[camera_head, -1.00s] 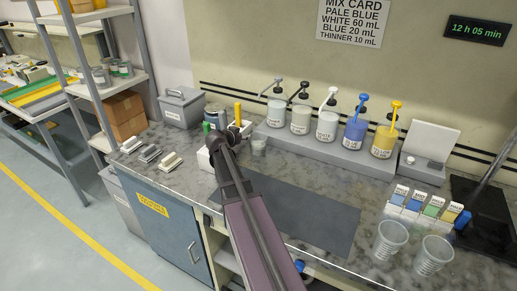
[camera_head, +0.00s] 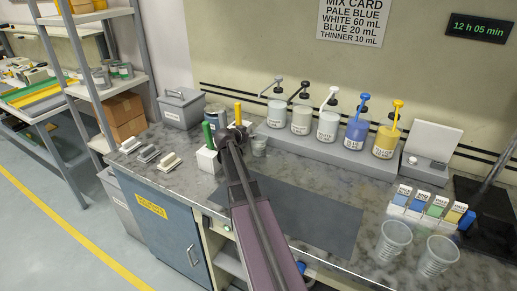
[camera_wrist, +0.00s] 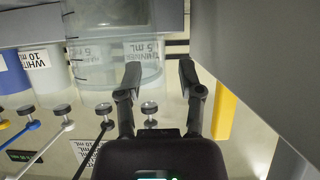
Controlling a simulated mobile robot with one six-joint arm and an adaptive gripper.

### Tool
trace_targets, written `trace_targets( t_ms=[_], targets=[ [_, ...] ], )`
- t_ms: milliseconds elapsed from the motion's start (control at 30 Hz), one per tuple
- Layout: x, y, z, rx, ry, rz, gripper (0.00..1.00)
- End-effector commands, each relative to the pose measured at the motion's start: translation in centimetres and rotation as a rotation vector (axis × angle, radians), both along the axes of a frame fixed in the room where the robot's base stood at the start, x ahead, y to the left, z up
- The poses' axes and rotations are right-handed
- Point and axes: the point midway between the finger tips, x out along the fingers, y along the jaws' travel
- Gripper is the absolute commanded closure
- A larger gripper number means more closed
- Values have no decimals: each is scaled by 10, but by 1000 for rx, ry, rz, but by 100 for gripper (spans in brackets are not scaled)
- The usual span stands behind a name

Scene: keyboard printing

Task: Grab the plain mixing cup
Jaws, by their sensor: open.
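A small clear cup (camera_head: 259,146) stands on the counter just right of my gripper (camera_head: 240,131). In the wrist view, a clear cup with faint graduation lines (camera_wrist: 100,72) lies left of and beyond the fingertips, in an upside-down picture. My gripper (camera_wrist: 159,72) is open, and nothing is between its fingers. Two larger clear cups stand at the front right, the left one (camera_head: 393,241) and the right one (camera_head: 436,257). Both bear markings too small to read. Which cup is the plain one I cannot tell for sure.
Labelled pump bottles, such as the blue one (camera_head: 355,134), stand on a grey ledge behind the cup. A white block (camera_head: 208,160) with a green upright item (camera_head: 208,135) is left of my gripper. A yellow upright item (camera_head: 238,113) is behind it. A dark mat (camera_head: 310,215) lies clear.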

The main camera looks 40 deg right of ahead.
Motion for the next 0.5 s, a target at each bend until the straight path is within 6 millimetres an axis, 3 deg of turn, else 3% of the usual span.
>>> trace_targets(
  t_ms=[500],
  targets=[
    [3, -7, -3, 0, 0, 0, 52]
  ],
)
